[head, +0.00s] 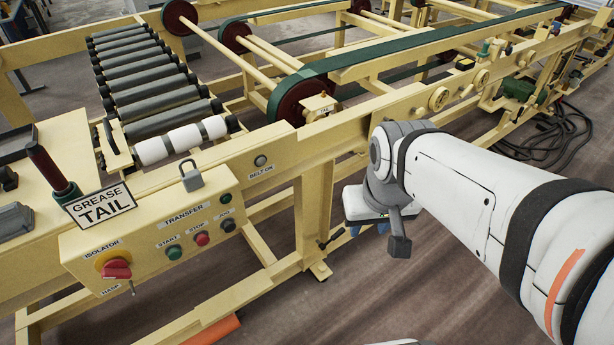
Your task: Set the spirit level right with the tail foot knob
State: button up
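A small cream block with a "TAIL" label (319,106) sits on the frame beside the dark red belt pulley. I cannot tell whether it carries the spirit level, and no bubble can be read. A black-tipped lever or knob (332,238) sticks out near the bottom of the frame leg, just above its foot (320,270). I cannot tell for sure that it is the tail foot knob. My gripper (385,228) hangs below my wrist, to the right of this lever and apart from it. Its fingers are mostly hidden, so its opening does not show.
A transfer control panel (175,235) with buttons, a red isolator and a "GREASE TAIL" sign (100,205) stands at left. Rollers (150,75) lie behind it. Yellow handwheels (438,98) line the frame at right. Black cables (560,135) lie on the floor. Floor below my gripper looks clear.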

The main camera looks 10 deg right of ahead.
aim_at(322, 267)
jog(key=i, duration=0.4)
jog(key=k, duration=1.55)
jog(key=z, duration=0.65)
jog(key=i, duration=1.25)
jog(key=u, duration=0.45)
